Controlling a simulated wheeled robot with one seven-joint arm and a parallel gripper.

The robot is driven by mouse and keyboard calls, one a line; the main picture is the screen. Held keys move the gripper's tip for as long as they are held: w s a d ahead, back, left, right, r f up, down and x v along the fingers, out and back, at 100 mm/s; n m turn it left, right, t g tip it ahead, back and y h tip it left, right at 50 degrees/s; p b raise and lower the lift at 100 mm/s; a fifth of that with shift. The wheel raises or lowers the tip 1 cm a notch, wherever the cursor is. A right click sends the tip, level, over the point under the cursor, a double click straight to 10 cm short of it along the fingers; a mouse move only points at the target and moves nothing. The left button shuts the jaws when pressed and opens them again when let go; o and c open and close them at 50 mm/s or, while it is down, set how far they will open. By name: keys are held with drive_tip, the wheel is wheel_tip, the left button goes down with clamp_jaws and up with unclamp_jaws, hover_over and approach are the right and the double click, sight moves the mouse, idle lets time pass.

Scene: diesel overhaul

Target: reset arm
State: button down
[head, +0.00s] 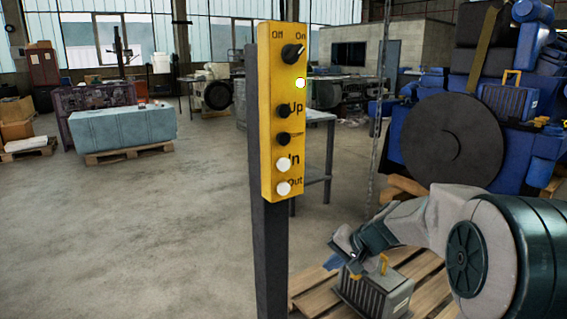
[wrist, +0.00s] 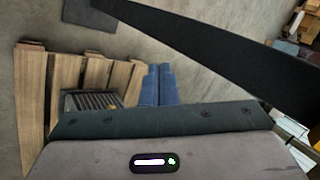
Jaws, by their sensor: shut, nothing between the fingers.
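My arm reaches in from the right of the head view, bent downward. My gripper (head: 345,252) is shut and empty, above the wooden pallet (head: 315,297) and close to a grey ribbed box (head: 375,292) with a yellow handle. In the wrist view the blue fingers (wrist: 158,85) are together. They show beside the ribbed box (wrist: 92,100), and I cannot tell whether they touch it. The gripper's body hides part of the box in the wrist view.
A blue engine (head: 455,140) stands at the right. A teal crate (head: 122,128) lies far left. Open concrete floor (head: 150,230) spreads left.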

drive_tip(key=s+d+r+n+h+p, duration=0.1)
drive_tip(key=s+r+p, duration=0.3)
drive_tip(key=s, duration=0.4)
drive_tip(key=s+d+r+n+g+h+p, duration=0.1)
drive_tip(key=s+r+n+h+p, duration=0.1)
drive_tip(key=s+r+p, duration=0.3)
drive_tip(key=s+d+r+n+h+p, duration=0.1)
drive_tip(key=s+r+h+p, duration=0.2)
drive_tip(key=s, duration=1)
wheel_tip(320, 180, up, 4)
drive_tip(key=shift+f+n+g+p, duration=0.25)
drive_tip(key=shift+n+g+p, duration=0.15)
drive_tip(key=shift+p, duration=0.5)
